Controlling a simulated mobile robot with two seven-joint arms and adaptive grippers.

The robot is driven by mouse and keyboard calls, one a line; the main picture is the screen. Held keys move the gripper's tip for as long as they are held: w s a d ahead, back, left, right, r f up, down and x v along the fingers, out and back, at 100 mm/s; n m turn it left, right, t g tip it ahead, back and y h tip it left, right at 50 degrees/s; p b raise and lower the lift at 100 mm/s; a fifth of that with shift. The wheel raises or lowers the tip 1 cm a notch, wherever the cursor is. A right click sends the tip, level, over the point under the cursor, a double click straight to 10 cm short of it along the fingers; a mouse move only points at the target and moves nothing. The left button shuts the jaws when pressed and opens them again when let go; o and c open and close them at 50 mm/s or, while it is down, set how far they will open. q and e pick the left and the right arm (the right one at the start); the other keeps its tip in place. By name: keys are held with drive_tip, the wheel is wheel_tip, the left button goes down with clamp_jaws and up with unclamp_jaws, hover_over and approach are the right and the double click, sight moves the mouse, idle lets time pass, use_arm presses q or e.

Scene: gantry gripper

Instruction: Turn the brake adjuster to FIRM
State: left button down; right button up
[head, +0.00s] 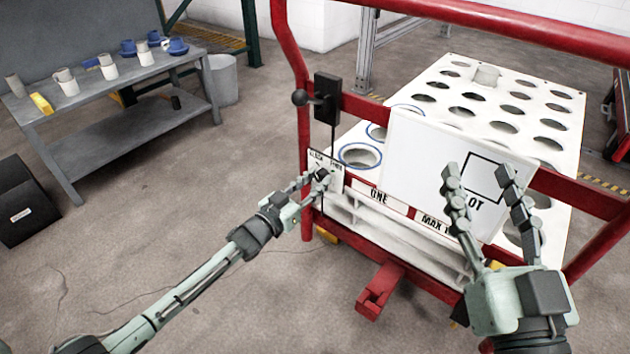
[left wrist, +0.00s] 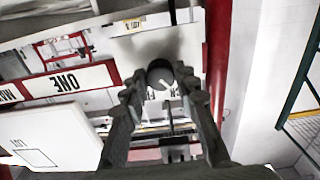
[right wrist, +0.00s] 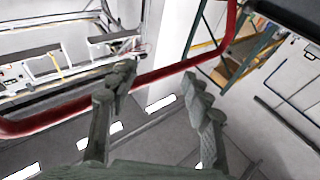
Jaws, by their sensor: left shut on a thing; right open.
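The brake adjuster is a round dark knob (left wrist: 160,76) with a pale pointer line, seen between my fingertips in the left wrist view. It sits on a small white lettered plate (head: 337,181) on the cart's red frame; the lettering is partly covered and hard to read. My left gripper (head: 316,181) is shut on the knob and hides most of it in the head view. I cannot tell which mark the pointer is at. My right gripper (head: 478,174) is open and empty, in front of the white LOT board (head: 415,158).
A black box with a ball-ended lever (head: 300,97) is on the red post above the plate. The cart has a white top with round holes (head: 450,70). A grey bench (head: 130,82) with cups stands at the back left.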

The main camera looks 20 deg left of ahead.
use_arm(q)
drive_tip(key=m, duration=0.2)
drive_tip(key=shift+m, duration=0.3)
drive_tip(key=m, duration=0.2)
drive_tip(key=shift+m, duration=0.3)
drive_tip(key=m, duration=0.2)
drive_tip(key=shift+m, duration=2.2)
drive_tip(key=m+b, duration=0.1)
drive_tip(key=m, duration=0.3)
drive_tip(key=shift+b, duration=0.35)
drive_tip(key=shift+m+b, duration=0.5)
drive_tip(key=shift+m, duration=1.4)
use_arm(e)
wheel_tip(320, 180, up, 6)
drive_tip(key=s+d+t+y, duration=0.1)
drive_tip(key=s+t, duration=0.1)
drive_tip(key=t, duration=0.2)
drive_tip(key=shift+s+d+f, duration=0.2)
drive_tip(key=shift+f, duration=0.05)
